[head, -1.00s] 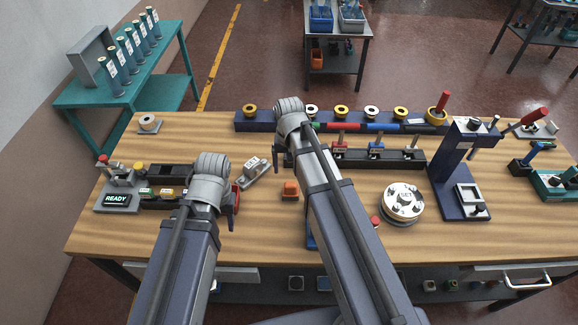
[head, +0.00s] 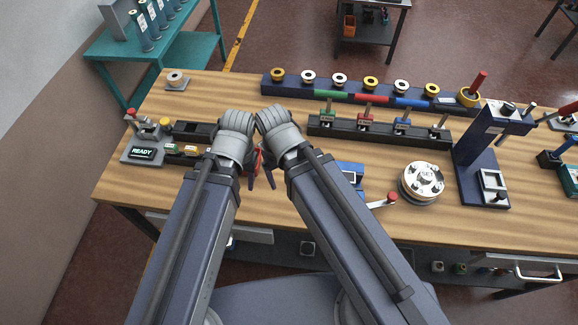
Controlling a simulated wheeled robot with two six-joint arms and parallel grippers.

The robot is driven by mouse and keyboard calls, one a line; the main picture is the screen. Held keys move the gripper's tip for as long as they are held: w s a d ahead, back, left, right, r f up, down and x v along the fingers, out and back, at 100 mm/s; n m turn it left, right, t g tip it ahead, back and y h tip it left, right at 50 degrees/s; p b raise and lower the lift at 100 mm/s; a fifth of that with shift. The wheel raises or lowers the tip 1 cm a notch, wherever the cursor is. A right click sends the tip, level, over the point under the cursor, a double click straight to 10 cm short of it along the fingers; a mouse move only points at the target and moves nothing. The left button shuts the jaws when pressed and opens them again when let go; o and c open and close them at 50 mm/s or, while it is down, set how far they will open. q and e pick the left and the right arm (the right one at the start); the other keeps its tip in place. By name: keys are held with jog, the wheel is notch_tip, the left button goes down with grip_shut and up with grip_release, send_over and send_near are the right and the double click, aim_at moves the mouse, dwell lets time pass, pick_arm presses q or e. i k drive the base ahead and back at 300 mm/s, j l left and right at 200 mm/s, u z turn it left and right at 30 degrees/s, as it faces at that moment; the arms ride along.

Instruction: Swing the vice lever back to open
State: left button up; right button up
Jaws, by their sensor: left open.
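The blue vice (head: 350,172) sits near the front of the wooden bench, partly hidden behind my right forearm. Its lever (head: 384,202), with a red knob, sticks out to the right of it, toward the round SET dial. My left gripper (head: 256,170) is open, with a red part showing, left of the vice and apart from the lever. My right gripper (head: 270,179) is close beside it, mostly hidden by its own wrist; its jaws cannot be made out.
A round SET dial (head: 423,180) stands right of the lever, with a navy press (head: 485,160) beyond it. A black rack (head: 375,131) with coloured handles and a row of spools (head: 370,84) stand behind. A READY sign (head: 143,153) is at left. Bare wood lies around the lever.

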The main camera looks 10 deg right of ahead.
aim_at(392, 197)
jog(key=z, duration=1.45)
jog(key=k+j+z, duration=0.15)
jog(key=k+z, duration=0.15)
